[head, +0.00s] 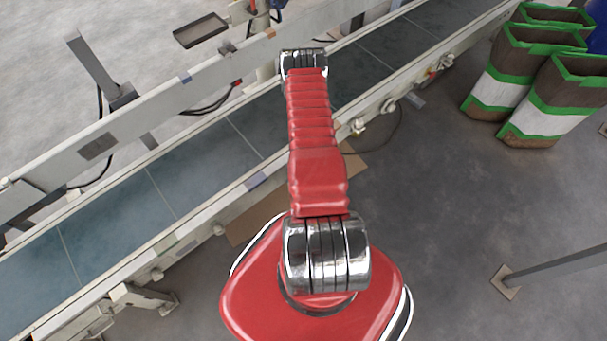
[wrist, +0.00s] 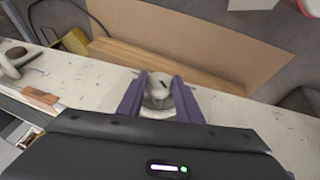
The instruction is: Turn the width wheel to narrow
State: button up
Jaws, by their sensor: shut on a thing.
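In the wrist view my gripper (wrist: 160,96) has its two purple fingers around a round, pale wheel (wrist: 158,88) with a dark mark on its upper face. The fingers are closed on its left and right sides. The wheel sits at a cream-coloured rail (wrist: 90,78). In the head view my red arm reaches over the conveyor, and the gripper and the wheel are hidden behind it. I cannot read any width setting in either view.
A conveyor (head: 200,160) with a dark belt runs diagonally between cream rails. Several brown, white and green bags (head: 560,100) stand at the upper right. A post (head: 550,265) stands at the lower right. The floor between them is clear. A brown board (wrist: 190,45) lies beyond the rail.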

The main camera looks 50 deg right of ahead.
jog(key=shift+c, duration=0.7)
jog(key=shift+o, duration=0.6)
jog(key=shift+d, duration=0.45)
jog(key=shift+a, duration=0.3)
jog(key=shift+c, duration=0.7)
jog(key=shift+w+r, duration=0.15)
jog(key=shift+w, duration=0.1)
